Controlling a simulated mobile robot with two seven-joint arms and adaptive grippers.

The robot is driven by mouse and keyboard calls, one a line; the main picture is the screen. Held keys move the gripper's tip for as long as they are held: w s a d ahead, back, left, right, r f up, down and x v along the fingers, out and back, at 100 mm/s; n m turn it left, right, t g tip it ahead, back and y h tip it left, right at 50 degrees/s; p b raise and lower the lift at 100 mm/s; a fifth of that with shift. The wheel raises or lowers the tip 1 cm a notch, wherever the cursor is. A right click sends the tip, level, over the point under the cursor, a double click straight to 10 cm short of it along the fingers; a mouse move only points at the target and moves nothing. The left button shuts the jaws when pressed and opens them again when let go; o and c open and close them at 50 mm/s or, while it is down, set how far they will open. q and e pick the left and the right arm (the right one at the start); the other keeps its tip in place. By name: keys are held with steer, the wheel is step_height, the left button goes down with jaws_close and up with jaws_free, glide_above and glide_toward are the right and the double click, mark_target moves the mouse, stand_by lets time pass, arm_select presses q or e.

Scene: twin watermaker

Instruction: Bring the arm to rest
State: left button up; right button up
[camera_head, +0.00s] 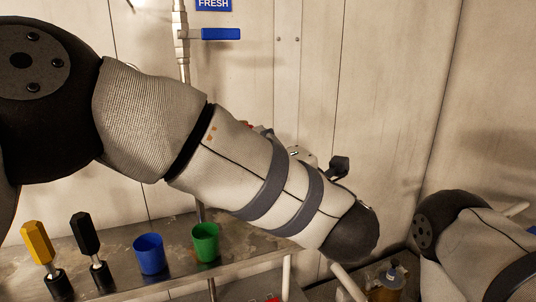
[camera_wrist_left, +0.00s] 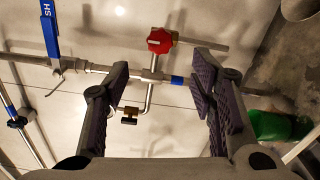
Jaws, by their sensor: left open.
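My left arm (camera_head: 255,175) reaches in from the upper left of the head view and slants down to the right across the picture. It hides much of the wall behind it. My left gripper (camera_wrist_left: 160,95) shows in the left wrist view, open, with nothing between its fingers. It faces a wall with pipes and a red valve knob (camera_wrist_left: 160,41), which appears beyond the fingertips. In the head view the gripper itself cannot be made out clearly. Part of my right arm (camera_head: 477,248) shows at the lower right; its gripper is out of view.
A metal shelf (camera_head: 125,248) below my left arm holds a blue cup (camera_head: 149,254), a green cup (camera_head: 206,242), a yellow-handled tool (camera_head: 38,243) and a black-handled tool (camera_head: 86,236). A blue valve lever (camera_head: 221,34) under a FRESH sign is on the wall above.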

arm_select(q)
steer(key=shift+v, duration=0.95)
steer(key=a+f+m+g+h, duration=0.25)
steer(key=f+m, duration=0.35)
steer(key=f, duration=0.5)
steer(key=a+f+m+g+h, duration=0.1)
steer(key=a+f+m+h, duration=0.3)
steer(key=f, duration=0.7)
steer(key=s+a+f+m+g, duration=0.4)
steer(key=s+a+f+m, duration=0.15)
steer(key=s+f, duration=0.5)
steer(key=s+a+f+m+g, duration=0.2)
steer(key=s+a+f+g, duration=0.1)
steer(key=s, duration=0.7)
steer(key=s+a+f+m+g, duration=0.3)
steer(key=s+a, duration=0.3)
steer(key=s, duration=0.3)
steer(key=s+a+f+m+g, duration=0.2)
steer(key=s+a+f+g, duration=0.2)
steer(key=s, duration=0.6)
steer(key=shift+s+a+f+m+g+y, duration=0.35)
steer(key=shift+a+g+y, duration=0.1)
steer(key=shift+a+g, duration=0.1)
